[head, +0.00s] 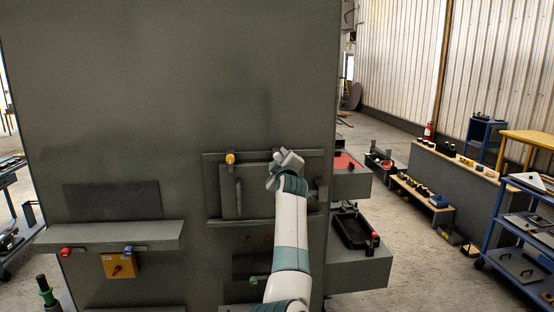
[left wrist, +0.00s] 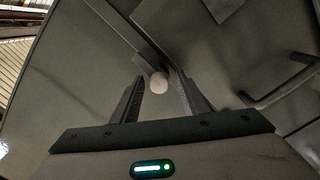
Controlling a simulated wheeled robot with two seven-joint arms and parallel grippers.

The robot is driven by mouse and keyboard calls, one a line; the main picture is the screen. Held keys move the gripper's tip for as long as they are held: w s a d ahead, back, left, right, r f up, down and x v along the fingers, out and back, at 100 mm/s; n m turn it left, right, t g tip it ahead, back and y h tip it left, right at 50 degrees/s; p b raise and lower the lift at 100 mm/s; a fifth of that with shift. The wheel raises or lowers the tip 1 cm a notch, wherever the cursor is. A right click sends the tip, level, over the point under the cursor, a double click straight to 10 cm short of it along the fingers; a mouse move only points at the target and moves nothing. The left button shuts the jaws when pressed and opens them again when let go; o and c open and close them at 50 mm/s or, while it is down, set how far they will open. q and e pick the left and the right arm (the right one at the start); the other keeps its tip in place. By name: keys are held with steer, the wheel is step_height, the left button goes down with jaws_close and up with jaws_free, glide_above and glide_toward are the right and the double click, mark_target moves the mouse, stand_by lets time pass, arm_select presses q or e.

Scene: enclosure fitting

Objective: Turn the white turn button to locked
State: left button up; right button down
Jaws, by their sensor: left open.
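The white turn button (left wrist: 158,83) shows in the left wrist view as a pale round end between my left gripper's fingers, close to a dark bar and the door's edge. Its turned position cannot be told. My left gripper (left wrist: 160,78) is open, with one finger on each side of the button; whether they touch it is unclear. In the head view my left gripper (head: 284,160) is at the upper right of the small door (head: 258,200) and hides the button. My right gripper is not in view.
A yellow turn button (head: 230,158) sits at the door's upper left. A vertical handle (head: 239,193) stands out from the door and also shows in the left wrist view (left wrist: 280,92). A shelf (head: 110,236) juts out at left; trays (head: 352,230) stand at right.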

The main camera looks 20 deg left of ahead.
arm_select(q)
steer(key=shift+d+r, duration=0.1)
steer(key=shift+s, duration=0.1)
steer(key=shift+c, duration=0.8)
jaws_close()
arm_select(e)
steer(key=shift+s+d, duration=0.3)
